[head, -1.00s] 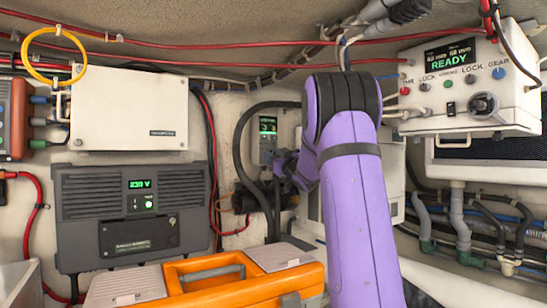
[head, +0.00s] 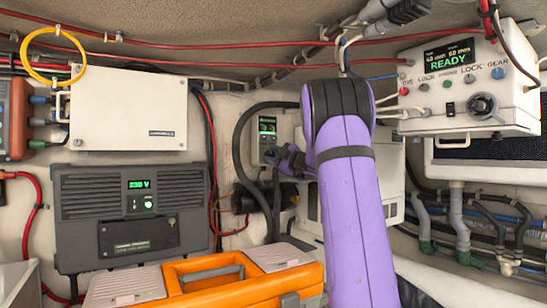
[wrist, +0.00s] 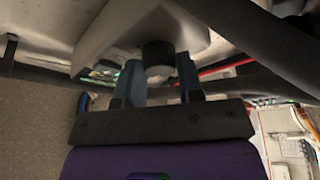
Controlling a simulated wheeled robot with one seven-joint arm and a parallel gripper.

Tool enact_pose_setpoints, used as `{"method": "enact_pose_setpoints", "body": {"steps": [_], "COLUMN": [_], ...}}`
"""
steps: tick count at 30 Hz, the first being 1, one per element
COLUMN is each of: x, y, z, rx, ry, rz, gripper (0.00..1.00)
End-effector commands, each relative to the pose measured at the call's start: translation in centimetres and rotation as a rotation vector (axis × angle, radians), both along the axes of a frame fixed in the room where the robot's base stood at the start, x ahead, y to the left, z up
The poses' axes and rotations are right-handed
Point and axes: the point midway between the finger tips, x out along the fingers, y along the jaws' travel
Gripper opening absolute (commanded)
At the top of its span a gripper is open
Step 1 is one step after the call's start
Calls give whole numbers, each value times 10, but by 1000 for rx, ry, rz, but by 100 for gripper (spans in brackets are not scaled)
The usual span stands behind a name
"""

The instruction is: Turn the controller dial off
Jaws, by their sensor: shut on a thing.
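The controller is a small grey box (head: 267,135) on the back wall, with a green lit display, in the head view. My gripper (head: 282,158) is at the lower right of this box, partly hidden by my purple arm. In the wrist view the two blue-grey fingers of my gripper (wrist: 158,75) stand on either side of a dark round dial (wrist: 158,54) on the underside or face of a pale box (wrist: 125,28). The gripper is shut on the dial. The dial's pointer mark cannot be seen.
A black cable (head: 238,150) loops close left of the controller. A dark grey inverter (head: 130,210) and a white box (head: 128,110) are to the left. An orange toolbox (head: 240,285) stands below. A white panel reading READY (head: 470,85) hangs at upper right.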

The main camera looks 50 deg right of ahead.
Motion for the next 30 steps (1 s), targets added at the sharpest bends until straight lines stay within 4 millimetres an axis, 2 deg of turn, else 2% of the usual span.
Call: {"method": "enact_pose_setpoints", "body": {"steps": [18, 30], "x": [0, 1], "y": [0, 0], "z": [2, 2], "rx": [-553, -771], "ry": [133, 186], "rz": [1, 3], "gripper": [10, 10]}}
